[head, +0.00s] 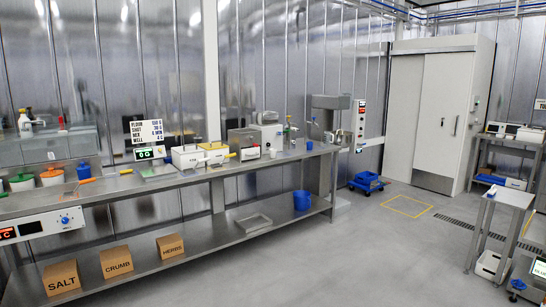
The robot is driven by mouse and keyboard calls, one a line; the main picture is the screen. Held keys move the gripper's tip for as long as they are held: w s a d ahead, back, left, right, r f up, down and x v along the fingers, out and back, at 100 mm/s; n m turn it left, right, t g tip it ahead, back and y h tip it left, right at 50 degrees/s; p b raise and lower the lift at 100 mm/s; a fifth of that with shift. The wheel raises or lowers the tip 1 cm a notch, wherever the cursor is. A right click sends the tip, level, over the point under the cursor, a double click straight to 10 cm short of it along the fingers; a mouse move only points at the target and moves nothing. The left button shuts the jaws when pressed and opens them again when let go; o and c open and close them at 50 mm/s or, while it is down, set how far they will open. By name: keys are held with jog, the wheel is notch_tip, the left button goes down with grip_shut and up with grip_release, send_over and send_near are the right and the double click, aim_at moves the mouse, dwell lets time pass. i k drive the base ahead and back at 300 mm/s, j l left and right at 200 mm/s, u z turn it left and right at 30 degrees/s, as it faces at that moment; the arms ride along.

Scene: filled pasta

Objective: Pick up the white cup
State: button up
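A small white thing (272,152), which looks like the white cup, stands on the steel counter (215,172) near its front edge, right of a grey box-shaped device (243,143). It is too small here to make out a handle or its inside. My gripper is not in view.
White boxes (201,156) and orange-lidded tubs (52,176) stand further left on the counter. A blue cup (309,145) stands to the right. Cartons (116,262) and a blue bucket (302,200) are on the lower shelf (210,246). The grey floor (370,250) in front is clear.

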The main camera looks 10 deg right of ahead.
aim_at(273, 152)
jog(key=i+z, duration=0.35)
jog(key=i, duration=4.45)
jog(key=i+u, duration=0.1)
jog(key=i, duration=1.4)
